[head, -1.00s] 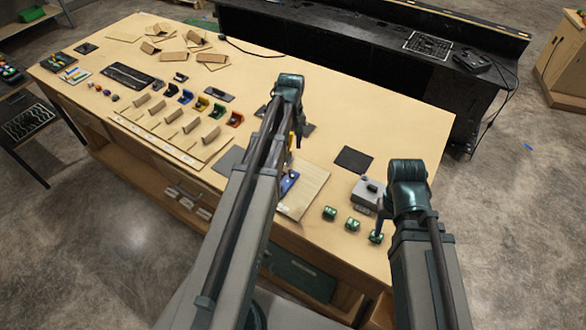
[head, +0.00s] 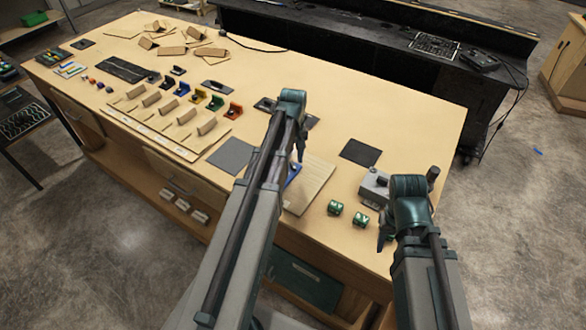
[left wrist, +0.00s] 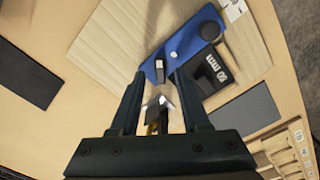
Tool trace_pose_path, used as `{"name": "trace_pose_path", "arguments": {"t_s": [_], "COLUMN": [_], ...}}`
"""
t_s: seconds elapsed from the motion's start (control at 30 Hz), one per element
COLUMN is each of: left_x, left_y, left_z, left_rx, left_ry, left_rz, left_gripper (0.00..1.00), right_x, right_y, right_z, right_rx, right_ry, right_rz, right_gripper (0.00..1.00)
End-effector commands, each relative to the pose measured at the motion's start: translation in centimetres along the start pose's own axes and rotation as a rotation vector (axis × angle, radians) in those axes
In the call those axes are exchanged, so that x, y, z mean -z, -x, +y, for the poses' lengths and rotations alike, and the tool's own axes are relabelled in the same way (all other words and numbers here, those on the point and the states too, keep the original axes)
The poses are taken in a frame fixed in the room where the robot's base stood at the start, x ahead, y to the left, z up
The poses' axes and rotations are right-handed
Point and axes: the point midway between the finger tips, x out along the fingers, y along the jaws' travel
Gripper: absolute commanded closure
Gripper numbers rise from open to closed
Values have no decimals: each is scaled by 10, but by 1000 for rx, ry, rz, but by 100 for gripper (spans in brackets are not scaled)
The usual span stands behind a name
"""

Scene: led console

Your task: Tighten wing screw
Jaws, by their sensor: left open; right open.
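My left gripper (left wrist: 160,98) is open above a blue part (left wrist: 180,52) on a pale wooden board (left wrist: 118,38). A small dark piece with a bright metallic top (left wrist: 158,103) and some yellow below it shows between the fingers; I cannot tell whether it is the wing screw. A thin dark upright piece (left wrist: 159,70) stands at the blue part's near end. In the head view my left gripper (head: 300,150) hangs over the board (head: 310,188), and its arm hides most of the blue part. My right gripper (head: 384,236) is open near the bench's front edge.
A black block marked "80 mm" (left wrist: 214,76) is beside the blue part. Coloured brackets (head: 199,96) line the bench's left half.

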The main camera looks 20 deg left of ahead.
Motion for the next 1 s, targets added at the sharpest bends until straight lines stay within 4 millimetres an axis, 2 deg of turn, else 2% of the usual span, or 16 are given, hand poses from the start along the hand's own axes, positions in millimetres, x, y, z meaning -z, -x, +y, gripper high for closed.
{"name": "trace_pose_path", "arguments": {"t_s": [0.03, 0.1, 0.43, 0.7, 1.0], "left_x": [0, 0, 0, 0, 0], "left_y": [-10, -14, -14, -14, -14], "left_z": [0, 0, 0, 0, 0], "left_rx": [0, 0, 0, 0, 0], "left_ry": [0, 0, 0, 0, -2], "left_rz": [0, 0, 0, 0, 0], "left_gripper": [54, 54, 54, 100, 100], "right_x": [1, 1, 1, 1, 1], "right_y": [-10, -14, -14, -14, -14], "right_z": [-1, -1, -1, -1, -1], "right_rx": [0, 0, 0, 0, 0], "right_ry": [0, 0, -1, -1, -1], "right_rz": [0, 0, 0, 0, 0], "right_gripper": [50, 50, 50, 50, 50]}}
